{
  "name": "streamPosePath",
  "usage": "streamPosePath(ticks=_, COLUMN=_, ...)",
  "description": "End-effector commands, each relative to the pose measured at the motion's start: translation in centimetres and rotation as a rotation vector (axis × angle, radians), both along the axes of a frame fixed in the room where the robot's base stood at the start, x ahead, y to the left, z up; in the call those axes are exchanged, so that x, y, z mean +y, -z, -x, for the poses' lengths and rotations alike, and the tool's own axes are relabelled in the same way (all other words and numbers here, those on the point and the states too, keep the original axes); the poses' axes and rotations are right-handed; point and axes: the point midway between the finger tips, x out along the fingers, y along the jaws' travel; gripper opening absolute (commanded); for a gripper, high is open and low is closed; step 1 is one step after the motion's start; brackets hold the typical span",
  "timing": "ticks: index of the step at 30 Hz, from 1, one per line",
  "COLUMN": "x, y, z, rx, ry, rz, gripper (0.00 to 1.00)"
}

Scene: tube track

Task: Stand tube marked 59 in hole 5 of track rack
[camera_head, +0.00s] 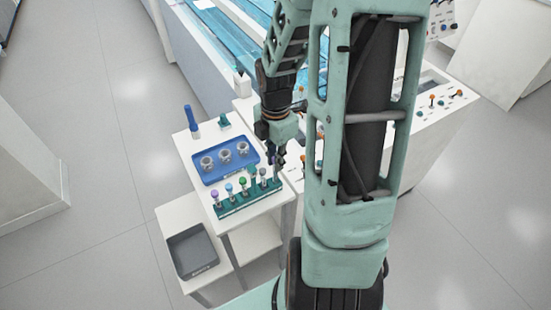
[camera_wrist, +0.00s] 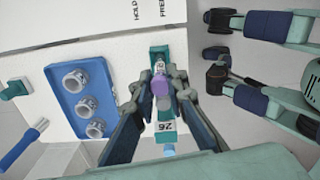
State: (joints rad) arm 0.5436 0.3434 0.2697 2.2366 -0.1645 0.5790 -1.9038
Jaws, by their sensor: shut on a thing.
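My gripper (camera_head: 278,158) is at the right end of a teal rack (camera_head: 222,212) on the white table. In the wrist view, my gripper (camera_wrist: 164,86) is shut on a purple-capped tube (camera_wrist: 159,88). I cannot tell whether this tube is still seated in the rack. A white label with dark digits (camera_wrist: 165,127) shows near it, turned around, and I cannot read it surely as 59. Several other capped tubes stand in the rack, among them a purple one (camera_head: 214,191) and a light blue one (camera_head: 229,187). Hole numbers cannot be read.
A blue tray (camera_head: 205,178) with white ring-shaped holders lies behind the rack. A grey bin (camera_head: 191,254) sits on a lower shelf. A panel with knobs (camera_head: 446,101) is at right.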

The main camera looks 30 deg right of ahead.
Motion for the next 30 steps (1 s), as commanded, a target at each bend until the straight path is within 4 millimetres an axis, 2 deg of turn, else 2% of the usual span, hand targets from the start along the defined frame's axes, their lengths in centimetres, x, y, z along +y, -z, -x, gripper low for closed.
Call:
streamPosePath(ticks=24, x=0.0, y=1.2, z=-0.1, rx=-0.001, ry=0.000, rz=0.000, gripper=0.01)
streamPosePath(ticks=25, x=0.0, y=1.2, z=-0.1, rx=-0.001, ry=0.000, rz=0.000, gripper=0.14)
streamPosePath(ticks=30, x=0.0, y=1.2, z=-0.1, rx=-0.001, ry=0.000, rz=0.000, gripper=0.33)
